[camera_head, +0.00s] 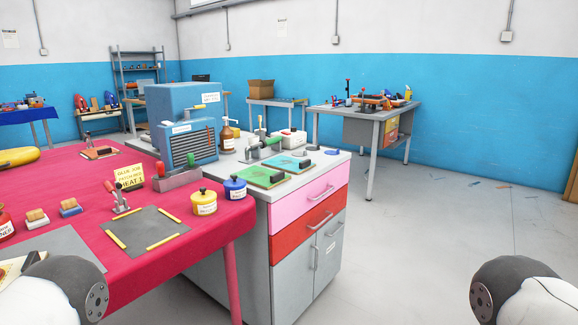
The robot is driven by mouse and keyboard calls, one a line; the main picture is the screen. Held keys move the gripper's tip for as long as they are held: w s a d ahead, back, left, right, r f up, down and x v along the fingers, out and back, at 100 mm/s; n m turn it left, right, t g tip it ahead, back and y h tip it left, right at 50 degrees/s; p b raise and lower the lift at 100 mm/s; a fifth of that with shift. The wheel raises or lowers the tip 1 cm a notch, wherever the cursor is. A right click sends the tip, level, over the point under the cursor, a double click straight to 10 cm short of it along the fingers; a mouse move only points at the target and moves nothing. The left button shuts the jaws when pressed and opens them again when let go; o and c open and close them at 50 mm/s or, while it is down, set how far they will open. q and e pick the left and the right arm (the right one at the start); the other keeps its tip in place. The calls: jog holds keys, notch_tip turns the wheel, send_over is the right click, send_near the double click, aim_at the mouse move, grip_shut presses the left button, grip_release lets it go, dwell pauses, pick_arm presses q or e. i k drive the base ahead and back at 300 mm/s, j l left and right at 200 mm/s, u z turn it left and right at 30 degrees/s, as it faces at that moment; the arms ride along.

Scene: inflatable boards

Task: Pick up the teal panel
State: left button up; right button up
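The teal panel (284,161) lies flat on the light top of the grey cabinet, near its right side. A dark block sits at its right end. A green panel (256,175) lies just in front of and to the left of it, also with a dark block at its right end. Neither gripper is in view. Only rounded parts of my arms show at the bottom left and bottom right corners, well apart from the panel.
The cabinet (292,284) has a pink and a red drawer. A red-topped table (185,263) stands to the left with a grey sheet, jars and clamps. A blue machine (190,100) stands behind. Grey floor (440,240) is open at the right, before another workbench (345,112).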

aim_at(293, 165)
jog(key=i+j+z, duration=0.2)
jog(key=i+z, duration=0.25)
jog(key=i+j+z, duration=0.35)
jog(key=i+z, duration=0.15)
jog(key=i, duration=0.1)
